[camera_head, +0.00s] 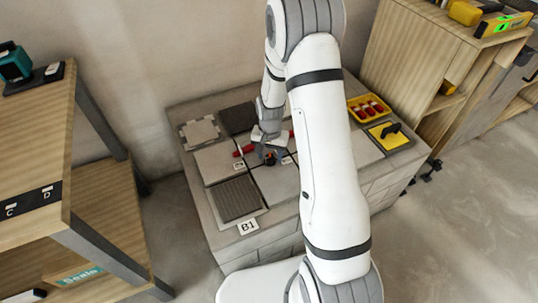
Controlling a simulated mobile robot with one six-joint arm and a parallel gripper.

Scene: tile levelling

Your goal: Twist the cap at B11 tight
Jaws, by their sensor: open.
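My gripper (268,158) reaches down over the middle of the tiled platform (222,238), low above the tile joints. Its jaws are open, but they are small and dark here. A small orange-red spot shows at the jaws; I cannot tell whether it is a cap or whether the jaws surround it. A red piece (239,153) lies just left of the gripper, and a bit of red shows to its right by the arm. Small white tags (238,166) lie on the tiles, too small to read. A larger tag (249,227) at the front edge reads B1. My arm hides part of the tiles.
A yellow tray (368,107) with several red pieces and a yellow float with a dark handle (388,136) sit at the platform's right. A wooden shelf (35,150) marked C and D stands left. A wooden cabinet (415,60) stands right. Floor at lower right is clear.

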